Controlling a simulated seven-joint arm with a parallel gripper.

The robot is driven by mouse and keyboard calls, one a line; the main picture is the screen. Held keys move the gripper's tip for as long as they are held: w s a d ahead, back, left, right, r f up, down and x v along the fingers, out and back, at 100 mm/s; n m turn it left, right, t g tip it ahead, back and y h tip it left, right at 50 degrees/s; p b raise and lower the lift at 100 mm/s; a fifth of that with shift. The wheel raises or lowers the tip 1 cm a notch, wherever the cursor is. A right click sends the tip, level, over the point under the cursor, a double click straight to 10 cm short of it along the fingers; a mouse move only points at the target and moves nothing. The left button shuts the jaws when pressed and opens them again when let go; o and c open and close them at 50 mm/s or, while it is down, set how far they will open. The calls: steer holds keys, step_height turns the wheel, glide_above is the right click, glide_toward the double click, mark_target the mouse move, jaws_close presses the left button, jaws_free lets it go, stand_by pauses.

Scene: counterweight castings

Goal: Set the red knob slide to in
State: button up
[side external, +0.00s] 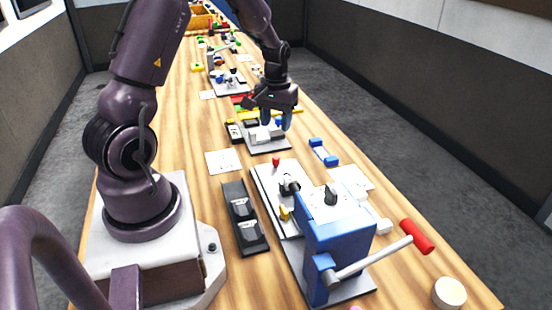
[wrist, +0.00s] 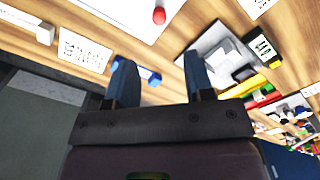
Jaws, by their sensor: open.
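The small red knob (side external: 276,161) stands at the far edge of a white plate (side external: 265,180) in the side view. The knob also shows near the top of the wrist view (wrist: 159,15). The slide under it is too small to make out, so its position cannot be told. My gripper (side external: 276,118) is open and empty, with blue fingers. It is above a grey fixture with a white block (side external: 262,135), farther along the table than the knob.
A blue press (side external: 340,245) with a long grey lever and red grip (side external: 417,236) stands in front. A black tray (side external: 244,222) lies left of the plate, a blue bar-shaped part (side external: 323,152) to its right. A yellow bar (side external: 270,113) and several fixtures lie farther back.

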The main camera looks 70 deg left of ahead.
mark_target(276, 158)
step_height(276, 158, down, 12)
steer(key=shift+r, duration=0.1)
stand_by(0.4)
jaws_close()
steer(key=shift+d, duration=0.15)
